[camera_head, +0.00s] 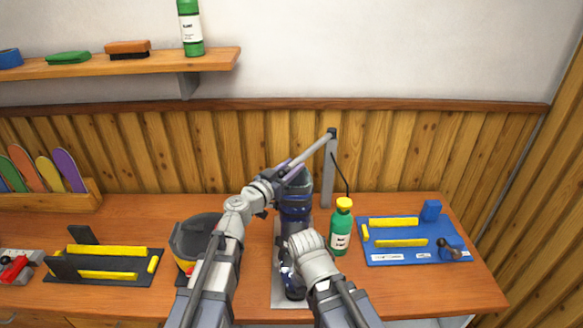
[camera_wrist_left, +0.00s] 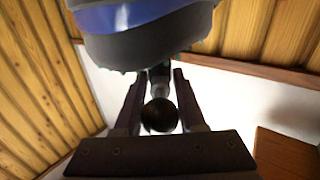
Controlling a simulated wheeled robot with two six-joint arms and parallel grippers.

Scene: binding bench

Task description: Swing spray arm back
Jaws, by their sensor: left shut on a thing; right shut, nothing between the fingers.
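The spray arm (camera_head: 317,145) is a light grey bar hinged at the top of a grey upright post (camera_head: 329,175) at the back of the bench. It slopes down to the left from the post. My left gripper (camera_head: 290,169) is at its lower left end. In the left wrist view a dark round knob (camera_wrist_left: 160,115) sits between the fingers of my left gripper (camera_wrist_left: 158,95), which is shut on it. My right gripper (camera_head: 292,278) is low at the front, shut and empty, beside the lower part of a dark blue and grey boot-like thing.
The boot-like thing (camera_head: 295,208) stands on a grey plate (camera_head: 290,303), close below my left gripper. A green bottle with a yellow cap (camera_head: 341,232) and a blue tool board (camera_head: 405,257) are to the right. A dark bucket (camera_head: 186,243) and black board (camera_head: 140,269) are to the left.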

